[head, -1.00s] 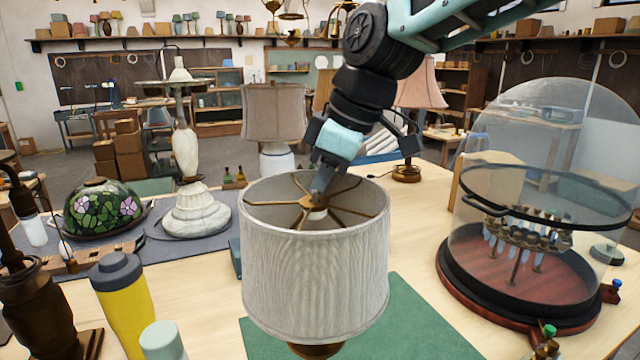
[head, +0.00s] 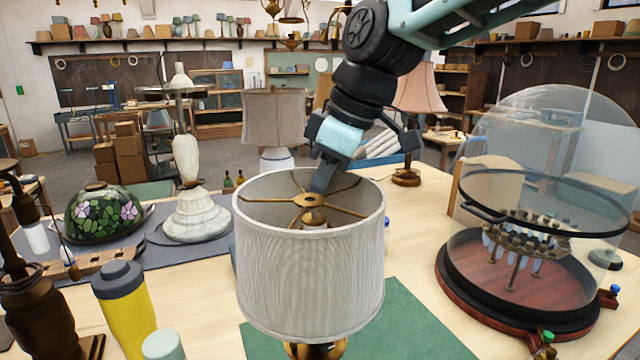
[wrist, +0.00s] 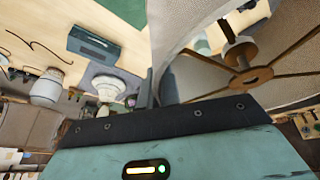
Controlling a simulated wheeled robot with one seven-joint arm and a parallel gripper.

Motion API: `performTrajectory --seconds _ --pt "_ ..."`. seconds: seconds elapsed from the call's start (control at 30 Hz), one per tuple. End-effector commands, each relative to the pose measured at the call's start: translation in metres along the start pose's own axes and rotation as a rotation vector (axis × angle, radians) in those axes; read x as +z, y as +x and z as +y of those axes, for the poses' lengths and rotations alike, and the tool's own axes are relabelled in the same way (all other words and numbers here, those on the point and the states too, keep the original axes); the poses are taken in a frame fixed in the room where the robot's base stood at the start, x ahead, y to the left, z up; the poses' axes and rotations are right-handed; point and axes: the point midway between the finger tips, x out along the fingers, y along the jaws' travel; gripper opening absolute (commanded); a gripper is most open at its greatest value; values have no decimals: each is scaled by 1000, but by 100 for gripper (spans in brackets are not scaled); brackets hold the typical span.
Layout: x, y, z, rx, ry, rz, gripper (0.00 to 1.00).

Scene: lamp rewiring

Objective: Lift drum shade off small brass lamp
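The pale drum shade (head: 310,275) is upright at the centre of the head view, with a brass spider (head: 313,199) across its open top. The small brass lamp (head: 318,351) shows just below the shade's lower rim; the rest is hidden or out of frame. My gripper (head: 322,178) reaches down to the shade's far rim, one finger showing inside. In the wrist view, the fingers of my gripper (wrist: 160,88) are closed on either side of the shade wall (wrist: 185,30). A socket-like part (wrist: 240,48) shows beyond the spider.
A glass dome (head: 545,150) on a dark round base stands at right. A yellow bottle (head: 127,310) and pale-capped container (head: 163,345) are at front left. A marble lamp (head: 193,215) and stained-glass shade (head: 103,212) are behind left. A green mat (head: 410,325) lies beneath.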

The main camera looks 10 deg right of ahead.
Motion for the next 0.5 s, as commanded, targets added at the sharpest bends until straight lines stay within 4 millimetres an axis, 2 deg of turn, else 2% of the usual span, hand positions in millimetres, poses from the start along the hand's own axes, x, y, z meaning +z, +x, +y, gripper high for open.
performTrajectory --seconds 0.5 --pt "-18 -44 4 1 -1 1 0"
